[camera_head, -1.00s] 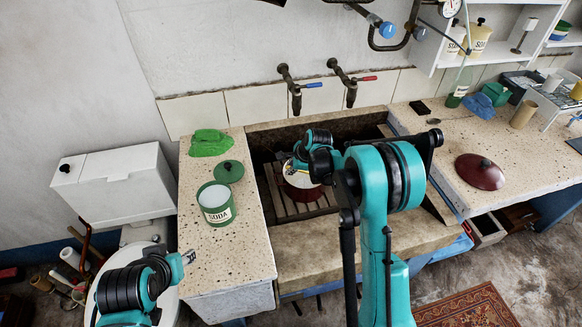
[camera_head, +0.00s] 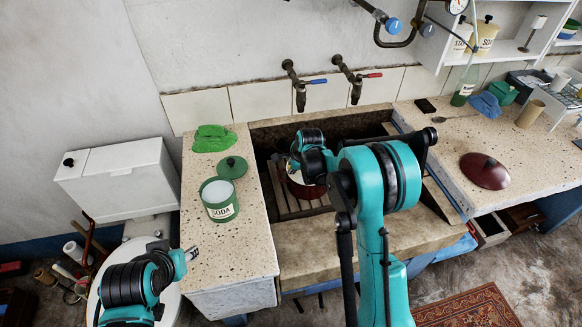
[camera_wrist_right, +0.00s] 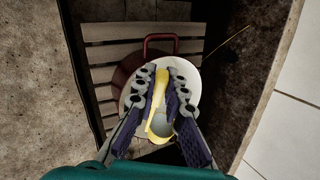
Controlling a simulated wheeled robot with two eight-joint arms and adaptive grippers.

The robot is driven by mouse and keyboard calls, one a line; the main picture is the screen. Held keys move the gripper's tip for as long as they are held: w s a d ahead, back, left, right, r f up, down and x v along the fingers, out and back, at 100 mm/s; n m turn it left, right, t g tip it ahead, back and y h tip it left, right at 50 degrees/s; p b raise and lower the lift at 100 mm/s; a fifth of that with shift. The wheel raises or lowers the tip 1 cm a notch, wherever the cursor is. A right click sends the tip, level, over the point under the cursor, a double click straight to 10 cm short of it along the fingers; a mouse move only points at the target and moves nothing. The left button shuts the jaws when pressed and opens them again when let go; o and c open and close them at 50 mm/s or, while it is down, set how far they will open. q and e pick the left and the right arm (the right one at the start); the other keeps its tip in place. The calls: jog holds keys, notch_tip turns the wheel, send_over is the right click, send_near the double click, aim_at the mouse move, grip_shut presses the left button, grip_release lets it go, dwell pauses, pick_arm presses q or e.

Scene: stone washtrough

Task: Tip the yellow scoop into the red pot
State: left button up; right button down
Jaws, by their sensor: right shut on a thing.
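The red pot (camera_head: 305,189) stands on wooden slats in the stone trough, mostly behind my right arm. In the right wrist view the pot (camera_wrist_right: 127,72) shows its red side and handle, with a round pale area inside its rim. The yellow scoop (camera_wrist_right: 160,88) is between the fingers of my right gripper (camera_wrist_right: 159,76), which is shut on it, above the pot in that view. The scoop's bowl, at the lower end, looks pale inside; I cannot tell its tilt or contents. My left gripper (camera_head: 191,254) is at the left counter's front edge; its jaws are unclear.
A green SODA tin (camera_head: 219,202), its green lid (camera_head: 232,167) and a green cloth (camera_head: 212,138) are on the left counter. A dark red lid (camera_head: 484,171) lies on the right counter. Two taps (camera_head: 300,97) project above the trough.

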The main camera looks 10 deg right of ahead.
jog(key=shift+a+f+h+b, duration=0.3)
jog(key=shift+a+f+h, duration=0.1)
jog(key=shift+f+h, duration=0.1)
dwell(0.4)
jog(key=shift+a+f+n+h+b, duration=0.25)
jog(key=shift+f+n+h+b, duration=0.15)
jog(key=shift+f+h+b, duration=0.6)
jog(key=shift+r, duration=0.25)
